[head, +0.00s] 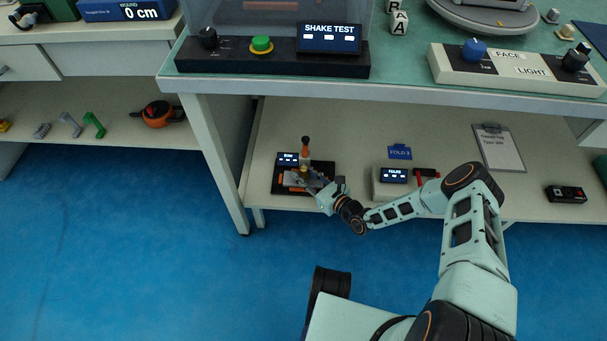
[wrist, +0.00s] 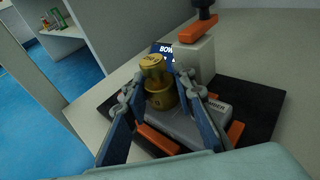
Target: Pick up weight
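The brass weight (wrist: 155,70) has a narrower top and a wider body with markings. In the wrist view it stands between the two fingers of my gripper (wrist: 161,80), over a grey device with orange parts (wrist: 195,115). The fingertips are on either side of the weight, very close to it. I cannot tell whether they touch it or leave small gaps. In the head view my gripper (head: 313,184) reaches over the device on the lower shelf, and the weight is too small to make out clearly there.
The device sits on a black mat (wrist: 262,105), with a grey post and orange, black-knobbed lever (wrist: 197,35) close behind the weight. A display (head: 288,159) stands beside it. A second small display box (head: 394,176) is to the right. The upper bench (head: 400,88) overhangs the shelf.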

